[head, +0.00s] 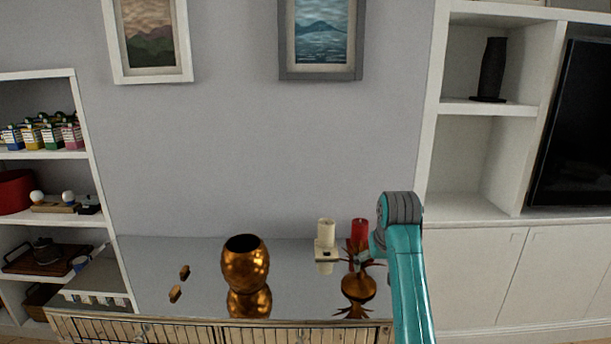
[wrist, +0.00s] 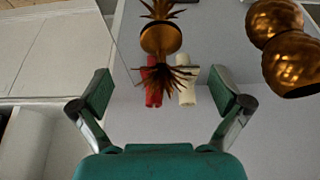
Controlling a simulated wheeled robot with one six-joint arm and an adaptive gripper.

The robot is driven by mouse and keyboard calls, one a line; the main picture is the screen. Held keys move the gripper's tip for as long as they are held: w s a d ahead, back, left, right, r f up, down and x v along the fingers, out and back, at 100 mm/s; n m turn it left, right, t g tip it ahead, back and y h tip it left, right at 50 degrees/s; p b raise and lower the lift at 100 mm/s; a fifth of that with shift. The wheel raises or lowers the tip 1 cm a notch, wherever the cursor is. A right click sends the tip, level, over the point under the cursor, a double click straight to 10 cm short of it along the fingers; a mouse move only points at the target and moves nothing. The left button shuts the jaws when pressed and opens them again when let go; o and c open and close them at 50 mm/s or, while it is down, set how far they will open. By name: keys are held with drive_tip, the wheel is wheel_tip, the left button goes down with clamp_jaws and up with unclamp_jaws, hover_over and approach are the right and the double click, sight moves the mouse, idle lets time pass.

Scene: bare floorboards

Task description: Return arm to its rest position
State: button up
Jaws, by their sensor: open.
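My arm, teal with a grey joint, stands raised at the right of the dresser in the head view, bent over toward its top. My gripper (wrist: 161,92) is open in the wrist view, its two fingers wide apart with nothing held between them. Beyond the fingers is a gold ornament with spiky leaves (wrist: 160,38), with a red candle (wrist: 153,86) and a white candle (wrist: 188,88) behind it. In the head view my arm partly hides the ornament (head: 358,287) and most of my gripper.
The glossy dresser top (head: 205,255) bears a round gold vase (head: 245,265) and two small brown pieces (head: 175,293) at left. The white candle (head: 326,232) and red candle (head: 359,230) stand near the wall. White shelves (head: 488,108) are at right, more shelves (head: 45,154) at left.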

drive_tip(key=s+f+t, duration=0.1)
drive_tip(key=s+f, duration=0.4)
drive_tip(key=f, duration=0.6)
drive_tip(key=s+f+t, duration=0.1)
drive_tip(key=s+f, duration=0.3)
drive_tip(key=f, duration=0.8)
drive_tip(key=s+f+t, duration=0.1)
drive_tip(key=s+f, duration=0.4)
drive_tip(key=s, duration=0.3)
drive_tip(key=s+f+t, duration=0.2)
drive_tip(key=s+f, duration=0.3)
drive_tip(key=s, duration=0.4)
drive_tip(key=s+r+t, duration=0.2)
drive_tip(key=s, duration=1.9)
drive_tip(key=s+r+t, duration=0.3)
drive_tip(key=s+r, duration=1.2)
drive_tip(key=s, duration=0.1)
drive_tip(key=shift+s+r, duration=0.2)
drive_tip(key=shift+r, duration=0.2)
